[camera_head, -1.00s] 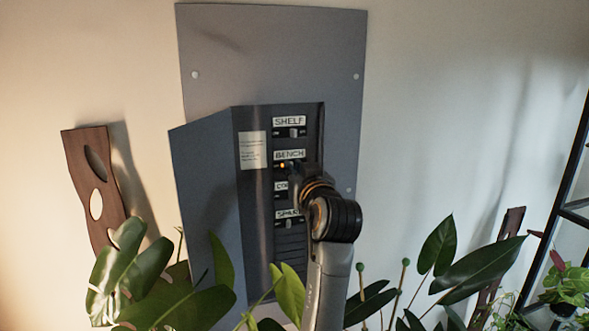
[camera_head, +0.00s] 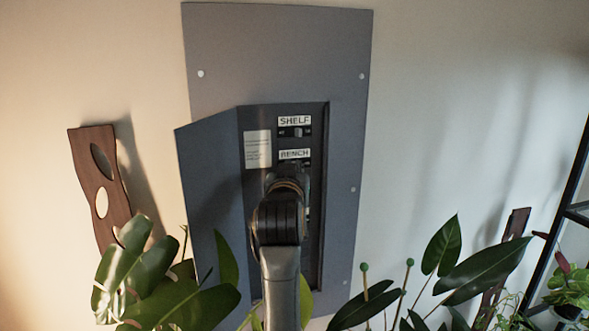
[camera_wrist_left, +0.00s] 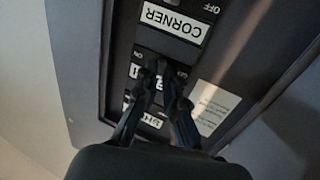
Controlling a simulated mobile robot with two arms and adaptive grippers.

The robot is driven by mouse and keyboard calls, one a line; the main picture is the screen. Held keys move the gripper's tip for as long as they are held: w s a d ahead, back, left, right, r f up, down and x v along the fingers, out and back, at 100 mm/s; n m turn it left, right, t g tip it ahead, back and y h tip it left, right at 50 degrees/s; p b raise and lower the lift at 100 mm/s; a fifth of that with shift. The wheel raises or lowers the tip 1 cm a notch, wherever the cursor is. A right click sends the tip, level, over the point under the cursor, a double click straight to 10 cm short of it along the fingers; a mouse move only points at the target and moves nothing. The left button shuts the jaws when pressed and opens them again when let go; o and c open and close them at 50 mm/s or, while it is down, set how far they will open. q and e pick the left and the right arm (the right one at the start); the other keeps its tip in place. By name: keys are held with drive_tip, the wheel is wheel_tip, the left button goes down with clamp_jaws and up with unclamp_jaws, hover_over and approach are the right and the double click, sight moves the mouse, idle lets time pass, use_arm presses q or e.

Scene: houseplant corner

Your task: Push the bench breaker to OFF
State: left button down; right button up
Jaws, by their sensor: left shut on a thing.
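The breaker panel (camera_head: 275,50) is on the wall, with its door open to the left. The BENCH label (camera_head: 295,155) shows in the head view just above my left gripper (camera_head: 285,175), which hides the bench breaker there. In the left wrist view, where the lettering is upside down, my left gripper (camera_wrist_left: 162,72) has its fingertips close together at the bench breaker, between the CORNER label (camera_wrist_left: 172,22) and the partly covered BENCH label. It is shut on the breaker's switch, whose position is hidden. My right gripper is not in view.
The shelf breaker (camera_head: 298,132) is just above. The open panel door (camera_head: 210,200) stands left of the breakers. Leaves (camera_head: 165,290) crowd the lower left, and more leaves (camera_head: 450,270) stand lower right. A wooden wall piece (camera_head: 98,185) hangs at left.

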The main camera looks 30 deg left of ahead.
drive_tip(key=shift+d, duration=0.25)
use_arm(q)
drive_tip(key=c, duration=1.6)
unclamp_jaws()
drive_tip(key=shift+c, duration=0.2)
drive_tip(key=shift+o, duration=1)
drive_tip(key=shift+w+a+f, duration=0.15)
drive_tip(key=shift+w, duration=0.05)
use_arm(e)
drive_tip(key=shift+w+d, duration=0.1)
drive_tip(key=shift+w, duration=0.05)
